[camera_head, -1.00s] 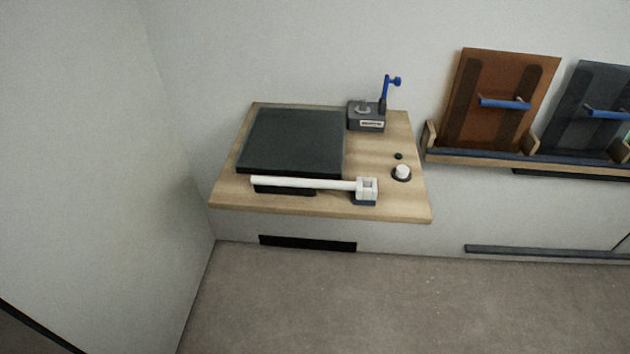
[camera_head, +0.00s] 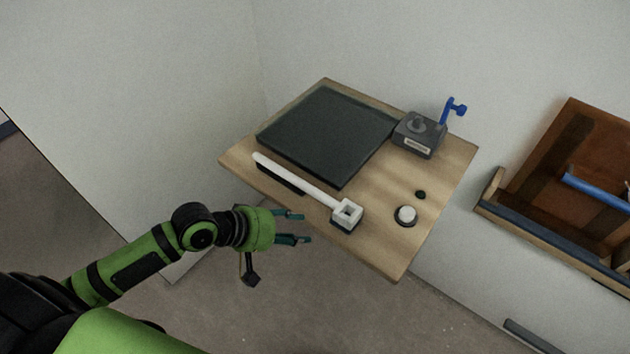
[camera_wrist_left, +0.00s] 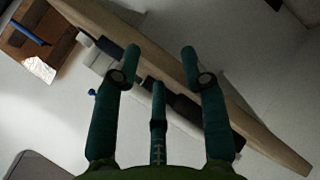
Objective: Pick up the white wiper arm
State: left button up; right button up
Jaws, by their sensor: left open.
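The white wiper arm (camera_head: 300,182) lies on the wooden shelf (camera_head: 384,250), along its front edge. Its square, hollow head (camera_head: 347,213) sits on a dark block at the right end, and a dark support lies under its left part. My left gripper (camera_head: 308,227) is open and empty, just in front of the shelf's front edge, apart from the wiper arm. In the left wrist view the open fingers (camera_wrist_left: 160,65) point toward the shelf edge (camera_wrist_left: 240,120), with white parts partly hidden behind them. My right gripper is not in view.
A dark flat panel (camera_head: 325,135) covers the shelf's back left. A grey box (camera_head: 418,135) with a blue lever (camera_head: 454,108) stands at the back right. A white knob (camera_head: 405,215) is right of the wiper head. A wooden rack (camera_head: 560,225) hangs on the wall at right.

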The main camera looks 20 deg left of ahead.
aim_at(313, 191)
pick_arm(q)
jog(key=w+r+n, duration=0.2)
jog(key=w+a+r+n+t, duration=0.1)
jog(key=r+n, duration=0.1)
jog(key=w+a+r+n+h, duration=0.1)
jog(key=w+r, duration=0.1)
jog(key=shift+w+r+n+p, duration=0.1)
jog(key=shift+w+n+p, duration=0.25)
jog(key=shift+n+p, duration=0.05)
jog(key=shift+w+d+f, duration=0.2)
jog(key=shift+w, duration=0.05)
jog(key=p+x, duration=0.1)
jog(key=x, duration=0.2)
jog(key=shift+w+d+f, duration=0.1)
jog(key=shift+w+d, duration=0.05)
jog(key=shift+d, duration=0.1)
jog(key=shift+w+d+f, duration=0.25)
jog(key=shift+d+f, duration=0.05)
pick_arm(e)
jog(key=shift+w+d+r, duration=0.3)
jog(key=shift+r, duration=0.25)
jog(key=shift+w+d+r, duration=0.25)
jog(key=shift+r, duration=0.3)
pick_arm(q)
grip_shut()
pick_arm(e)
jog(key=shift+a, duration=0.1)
